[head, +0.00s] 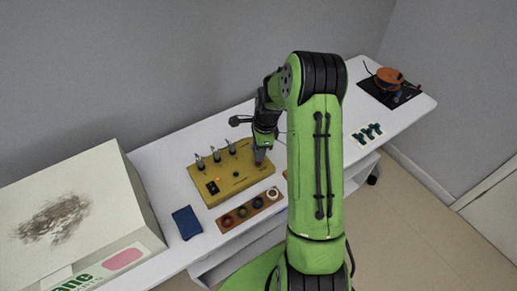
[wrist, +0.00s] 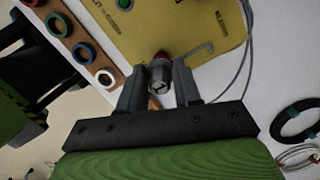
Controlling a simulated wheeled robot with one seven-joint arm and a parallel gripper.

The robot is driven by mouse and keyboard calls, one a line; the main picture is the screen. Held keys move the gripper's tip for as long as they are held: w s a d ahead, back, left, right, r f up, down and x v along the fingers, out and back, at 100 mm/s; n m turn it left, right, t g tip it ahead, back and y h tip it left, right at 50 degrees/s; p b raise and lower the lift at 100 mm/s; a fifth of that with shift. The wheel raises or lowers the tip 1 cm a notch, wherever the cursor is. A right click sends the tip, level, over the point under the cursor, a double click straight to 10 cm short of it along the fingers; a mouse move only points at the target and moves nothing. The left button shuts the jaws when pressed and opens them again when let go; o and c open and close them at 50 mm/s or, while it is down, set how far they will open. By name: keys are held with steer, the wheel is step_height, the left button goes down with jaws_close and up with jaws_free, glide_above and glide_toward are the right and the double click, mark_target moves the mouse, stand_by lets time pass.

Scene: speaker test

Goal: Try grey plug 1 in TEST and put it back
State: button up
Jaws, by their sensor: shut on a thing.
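My gripper (wrist: 159,86) is shut on a grey plug (wrist: 159,92) marked "1", which sits between the two fingers in the wrist view. A red part (wrist: 160,57) shows just beyond the plug, at the edge of the yellow test panel (wrist: 190,22). In the head view my gripper is at the right end of the yellow panel (head: 227,186). Several grey upright pieces (head: 216,154) stand along the panel's back. A small red light (head: 217,179) shows near its black switch (head: 212,188). I cannot tell whether the held plug is seated in a socket.
A brown strip with coloured rings (head: 225,221) lies in front of the panel. A blue book (head: 187,222) and a large box (head: 75,205) are left. Green pieces (head: 368,132) and a black mat (head: 376,95) with an orange spool (head: 389,77) are right. Cables (wrist: 298,122) lie nearby.

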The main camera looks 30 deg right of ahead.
steer(key=shift+f+b, duration=0.6)
steer(key=shift+f, duration=0.3)
steer(key=o, duration=1.2)
steer(key=shift+c, duration=0.2)
steer(key=shift+r, duration=0.15)
steer(key=shift+r+p, duration=3.15)
steer(key=shift+r, duration=0.55)
steer(key=shift+f, duration=0.1)
